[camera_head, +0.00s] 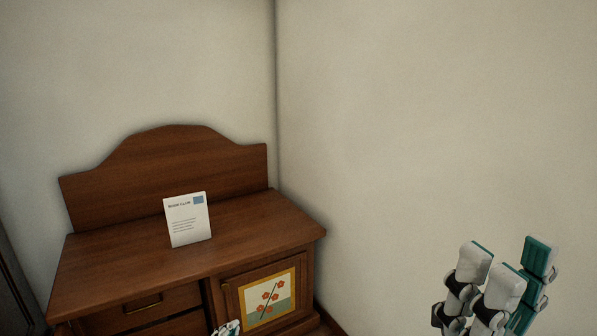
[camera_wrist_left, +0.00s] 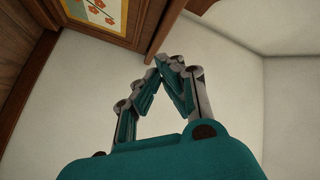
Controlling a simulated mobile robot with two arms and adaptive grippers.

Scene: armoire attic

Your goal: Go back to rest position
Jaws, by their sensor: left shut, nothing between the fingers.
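My left gripper (camera_head: 228,328) barely shows at the bottom edge of the head view, in front of the cabinet's lower door. The left wrist view shows its fingers (camera_wrist_left: 172,68) closed together at the tips with nothing between them. My right gripper (camera_head: 512,268) is at the lower right of the head view, its white and teal fingers pointing up and spread apart, with nothing between them. It is in front of the bare right wall, away from the cabinet.
A brown wooden cabinet (camera_head: 120,262) stands in the corner. A white printed card (camera_head: 187,220) stands on its top. A flower panel (camera_head: 267,299) decorates its door and also shows in the left wrist view (camera_wrist_left: 100,14). The right wall (camera_head: 430,130) is bare.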

